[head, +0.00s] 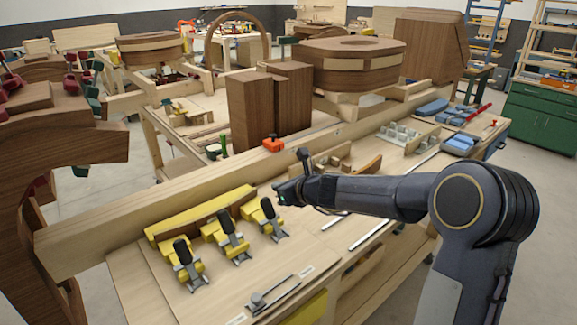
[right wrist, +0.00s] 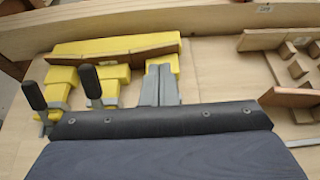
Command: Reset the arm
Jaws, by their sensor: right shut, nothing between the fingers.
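My right gripper (head: 281,193) reaches in from the right in the head view, above the wooden workbench (head: 150,287). It is shut and empty. It is just right of a yellow clamping fixture (head: 200,212) with several black-handled toggle clamps and a dark wooden strip. In the right wrist view, the yellow fixture (right wrist: 110,52) lies beyond my wrist, with black clamp handles at the left. My left gripper is not in view.
A long wooden rail (head: 110,230) runs along the back of the bench. A metal bar (head: 372,234) lies at the right. A curved wooden form (head: 75,140) stands at the left.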

